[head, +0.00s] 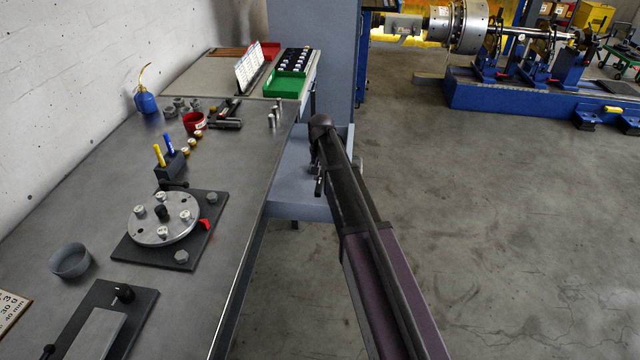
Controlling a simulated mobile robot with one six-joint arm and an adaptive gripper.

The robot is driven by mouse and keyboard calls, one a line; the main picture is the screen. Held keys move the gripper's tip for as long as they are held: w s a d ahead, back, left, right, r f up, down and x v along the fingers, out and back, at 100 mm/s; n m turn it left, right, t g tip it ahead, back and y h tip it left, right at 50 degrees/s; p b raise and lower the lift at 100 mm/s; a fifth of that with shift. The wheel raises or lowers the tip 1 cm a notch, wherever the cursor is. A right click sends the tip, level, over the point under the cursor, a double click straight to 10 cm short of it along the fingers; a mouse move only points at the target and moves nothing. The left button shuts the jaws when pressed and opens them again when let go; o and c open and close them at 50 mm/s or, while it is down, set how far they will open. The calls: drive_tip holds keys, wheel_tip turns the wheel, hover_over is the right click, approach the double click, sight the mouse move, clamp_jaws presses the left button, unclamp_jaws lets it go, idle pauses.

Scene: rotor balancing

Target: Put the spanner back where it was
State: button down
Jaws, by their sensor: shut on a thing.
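My gripper (318,183) hangs at the far end of my arm, small and partly hidden by the arm. It is over the blue-grey shelf (290,190) beside the bench's right edge. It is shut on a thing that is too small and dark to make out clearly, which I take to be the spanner. I cannot make out a spanner elsewhere on the bench. A round metal rotor disc (150,228) with several bolts sits on a dark base plate (125,248) on the bench, to the left of my gripper.
The floor (500,240) at the right is clear.

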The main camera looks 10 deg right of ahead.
sight(321, 176)
drive_tip(key=shift+f+b, duration=1.05)
drive_tip(key=shift+f, duration=0.3)
drive_tip(key=shift+f, duration=0.25)
drive_tip(key=shift+c, duration=2.4)
unclamp_jaws()
drive_tip(key=shift+r, duration=0.1)
drive_tip(key=shift+r, duration=0.15)
wheel_tip(321, 176, up, 12)
drive_tip(key=p, duration=1.2)
drive_tip(key=shift+s, duration=0.1)
drive_tip(key=s+n, duration=0.3)
drive_tip(key=s, duration=2.3)
drive_tip(key=shift+s+d+n, duration=0.3)
drive_tip(key=shift+s, duration=0.1)
